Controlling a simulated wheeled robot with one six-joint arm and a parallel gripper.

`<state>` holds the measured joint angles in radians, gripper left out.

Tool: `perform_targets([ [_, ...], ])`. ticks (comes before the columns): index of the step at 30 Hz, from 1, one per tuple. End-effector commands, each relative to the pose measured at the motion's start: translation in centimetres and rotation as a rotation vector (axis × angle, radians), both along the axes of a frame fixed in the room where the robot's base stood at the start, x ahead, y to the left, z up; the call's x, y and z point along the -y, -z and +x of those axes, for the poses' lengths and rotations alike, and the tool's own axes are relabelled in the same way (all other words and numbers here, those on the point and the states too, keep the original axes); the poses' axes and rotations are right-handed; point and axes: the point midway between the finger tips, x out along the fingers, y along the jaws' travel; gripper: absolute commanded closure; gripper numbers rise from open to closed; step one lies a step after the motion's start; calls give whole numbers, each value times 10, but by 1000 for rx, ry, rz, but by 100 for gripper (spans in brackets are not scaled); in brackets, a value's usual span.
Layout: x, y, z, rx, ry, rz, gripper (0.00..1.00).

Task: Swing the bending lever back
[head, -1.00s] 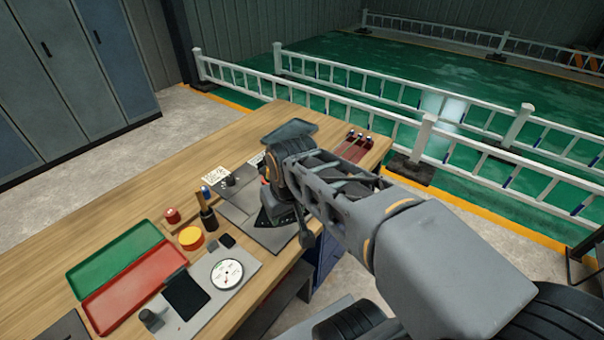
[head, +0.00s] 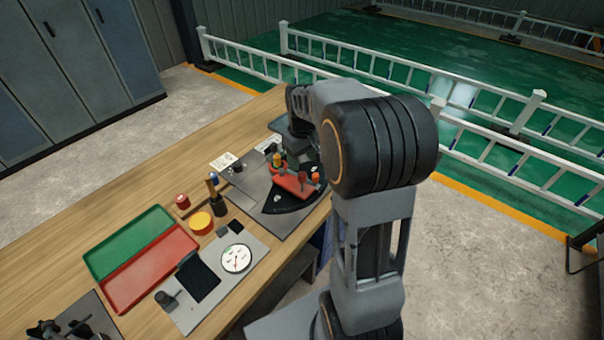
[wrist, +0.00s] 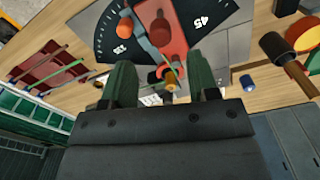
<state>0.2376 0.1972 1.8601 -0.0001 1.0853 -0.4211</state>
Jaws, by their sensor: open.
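The bending lever (head: 293,186) is a red arm lying over a black fan-shaped plate (head: 285,208) on the bench bender. In the wrist view the red lever (wrist: 166,28) lies over the plate (wrist: 215,15), whose marks include 45. An orange round knob (wrist: 124,27) sits on the plate left of the lever. My gripper (wrist: 161,80) has its two green fingers spread apart. A small yellow-orange post (wrist: 170,78) shows between them, and I cannot tell whether it touches a finger. In the head view my own arm hides the fingers.
A red tray (head: 150,268), a green tray (head: 128,243) and a round white dial (head: 236,258) stand on the bench left of the bender. A yellow round tin (head: 200,222) and a dark wood-handled tool (head: 218,205) stand nearer it. White railings (head: 400,80) run behind the bench.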

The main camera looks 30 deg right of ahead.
Motion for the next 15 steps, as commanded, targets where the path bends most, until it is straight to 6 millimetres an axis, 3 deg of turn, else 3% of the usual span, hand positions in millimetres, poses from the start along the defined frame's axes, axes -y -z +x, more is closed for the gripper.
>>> perform_targets([
  [6, -1, 38, -1, -3, 0, 1, 46],
  [15, -1, 64, 0, 0, 0, 0, 46],
])
